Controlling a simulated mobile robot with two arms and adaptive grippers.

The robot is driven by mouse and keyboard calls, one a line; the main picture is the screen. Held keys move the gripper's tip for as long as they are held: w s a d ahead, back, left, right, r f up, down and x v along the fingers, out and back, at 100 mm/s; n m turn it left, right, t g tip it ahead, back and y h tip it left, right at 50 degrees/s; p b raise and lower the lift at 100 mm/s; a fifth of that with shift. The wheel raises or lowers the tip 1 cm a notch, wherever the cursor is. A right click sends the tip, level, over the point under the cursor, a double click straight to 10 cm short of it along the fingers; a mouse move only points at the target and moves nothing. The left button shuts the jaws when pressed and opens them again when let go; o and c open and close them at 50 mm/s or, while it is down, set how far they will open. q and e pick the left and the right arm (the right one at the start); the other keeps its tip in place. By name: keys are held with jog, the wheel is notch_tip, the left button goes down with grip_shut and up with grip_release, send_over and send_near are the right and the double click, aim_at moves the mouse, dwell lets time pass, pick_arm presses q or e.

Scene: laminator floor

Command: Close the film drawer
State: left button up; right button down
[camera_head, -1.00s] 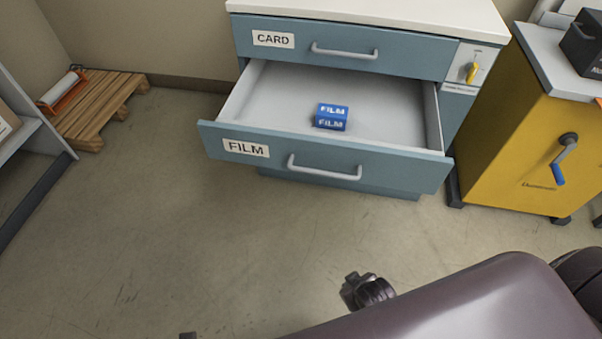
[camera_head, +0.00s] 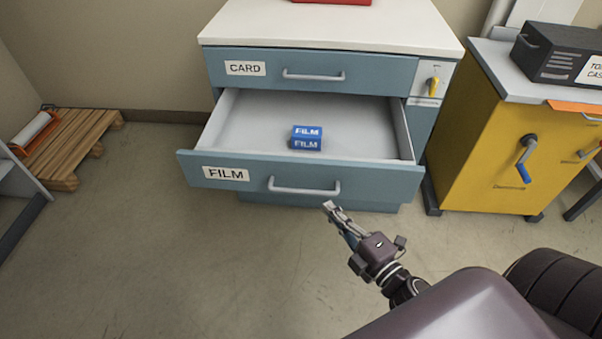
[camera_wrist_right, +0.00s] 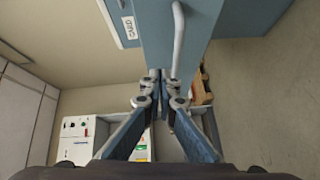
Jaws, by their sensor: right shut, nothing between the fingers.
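The film drawer (camera_head: 400,181) is a blue drawer labelled FILM, pulled well out of the cabinet in the head view. Its grey bar handle (camera_head: 304,190) is on the front panel. A small blue FILM box (camera_head: 307,138) sits inside on the bare drawer floor. My right gripper (camera_head: 329,206) is shut and empty, low in front of the drawer, just below the handle's right end. In the right wrist view, its closed fingertips (camera_wrist_right: 162,78) show against a blue drawer front (camera_wrist_right: 158,35) with a handle. I cannot tell whether they touch it. My left gripper is out of view.
The closed CARD drawer (camera_head: 380,74) is above, under the white cabinet top (camera_head: 390,24). A yellow unit (camera_head: 475,150) with a blue-handled crank stands close on the right. A wooden pallet (camera_head: 88,130) lies at the left. The floor in front of the drawer is clear.

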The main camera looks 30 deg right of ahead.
jog(key=a+r+n+y, duration=0.2)
jog(key=n, duration=0.1)
send_near(292, 165)
jog(key=w+a, duration=0.2)
jog(key=a, duration=0.2)
jog(key=w+d, duration=0.2)
jog(key=w, duration=0.1)
jog(key=shift+w+p, duration=0.1)
jog(key=shift+p, duration=0.25)
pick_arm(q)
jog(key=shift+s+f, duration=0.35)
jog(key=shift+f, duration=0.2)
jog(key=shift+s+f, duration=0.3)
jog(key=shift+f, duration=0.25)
pick_arm(e)
jog(key=shift+w+d, duration=0.25)
jog(key=shift+w, duration=0.05)
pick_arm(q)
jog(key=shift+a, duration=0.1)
